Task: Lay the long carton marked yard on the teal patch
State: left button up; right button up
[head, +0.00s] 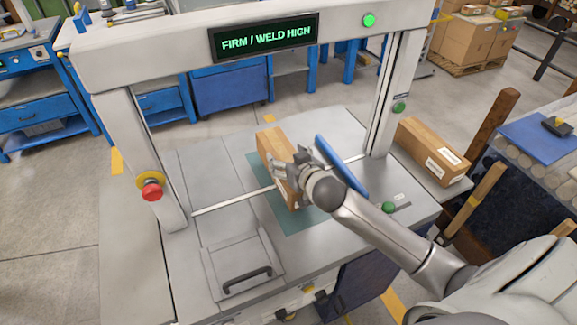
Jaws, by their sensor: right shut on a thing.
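A long brown carton (268,150) is in the middle of the machine bed, over the teal patch (308,221). It lies lengthwise from back to front, and its marking cannot be read. My right gripper (287,172) is shut on this carton from the right side. Whether the carton's underside touches the patch cannot be told. A second brown carton (425,142) with white labels lies on the ledge at the right, its print too small to read. My left gripper is not in view.
A grey frame spans the bed, with a sign (263,38) reading "FIRM / WELD HIGH". A red stop button (151,190) is on its left post. A thin pale bar (235,200) crosses the bed. A blue panel (340,164) stands tilted beside my right gripper.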

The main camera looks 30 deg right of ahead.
notch_tip(320, 180, down, 3)
jog(key=shift+w+d+r+p, duration=0.1)
jog(key=shift+w+d+p, duration=0.05)
jog(key=shift+p, duration=0.2)
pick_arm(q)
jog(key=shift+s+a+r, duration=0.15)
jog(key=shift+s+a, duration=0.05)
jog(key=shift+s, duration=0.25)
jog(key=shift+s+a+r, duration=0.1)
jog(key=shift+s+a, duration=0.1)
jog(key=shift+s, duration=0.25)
pick_arm(e)
jog(key=shift+f, duration=0.2)
jog(key=shift+f, duration=0.2)
jog(key=o, duration=1.4)
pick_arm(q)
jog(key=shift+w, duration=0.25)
pick_arm(e)
jog(key=shift+o, duration=0.2)
